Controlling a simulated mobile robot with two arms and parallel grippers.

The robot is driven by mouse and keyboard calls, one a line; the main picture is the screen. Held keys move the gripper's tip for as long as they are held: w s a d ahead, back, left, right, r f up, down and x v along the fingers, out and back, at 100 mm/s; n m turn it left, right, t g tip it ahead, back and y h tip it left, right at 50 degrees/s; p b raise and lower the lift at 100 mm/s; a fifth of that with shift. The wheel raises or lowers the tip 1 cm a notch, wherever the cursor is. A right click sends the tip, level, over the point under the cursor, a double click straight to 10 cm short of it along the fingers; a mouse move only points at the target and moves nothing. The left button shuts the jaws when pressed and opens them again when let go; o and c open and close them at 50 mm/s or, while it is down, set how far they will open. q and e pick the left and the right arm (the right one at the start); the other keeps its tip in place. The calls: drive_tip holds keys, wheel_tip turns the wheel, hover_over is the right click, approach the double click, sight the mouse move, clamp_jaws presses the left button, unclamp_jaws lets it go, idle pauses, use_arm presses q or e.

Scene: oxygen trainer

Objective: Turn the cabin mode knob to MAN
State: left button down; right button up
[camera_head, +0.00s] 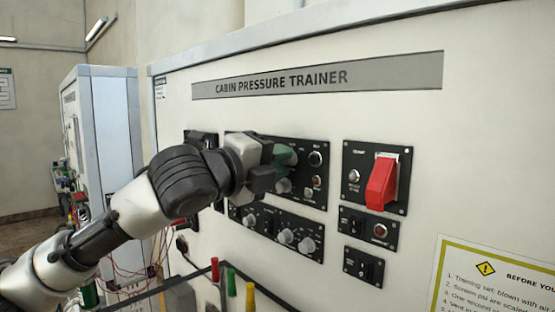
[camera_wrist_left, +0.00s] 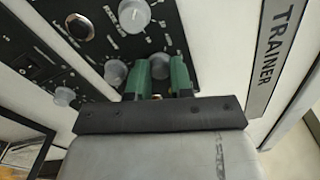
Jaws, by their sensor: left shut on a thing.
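My left gripper (camera_head: 286,156) reaches in from the left to the upper black control panel (camera_head: 318,197) under the CABIN PRESSURE TRAINER sign. Its green fingertips are shut on a knob (camera_wrist_left: 160,66) at the panel face, taken to be the cabin mode knob. In the left wrist view the two green fingers (camera_wrist_left: 160,78) stand on either side of it and hide most of it. Its pointer and the MAN mark cannot be read. My right gripper is not in view.
Other grey knobs (camera_wrist_left: 134,15) (camera_wrist_left: 115,72) sit close to the fingers. A lower panel has several knobs (camera_head: 306,245). To the right is a red guarded switch (camera_head: 381,184). Coloured handles (camera_head: 232,282) stand below, and a yellow-edged notice (camera_head: 495,278) is at lower right.

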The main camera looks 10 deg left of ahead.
use_arm(q)
drive_tip(key=shift+f, duration=0.1)
idle(0.3)
drive_tip(key=c, duration=1)
unclamp_jaws()
drive_tip(key=shift+s, duration=0.1)
drive_tip(key=b+v, duration=0.4)
drive_tip(key=v, duration=0.6)
drive_tip(key=shift+s+a+b, duration=0.2)
drive_tip(key=shift+s+b, duration=0.1)
drive_tip(key=shift+b, duration=0.05)
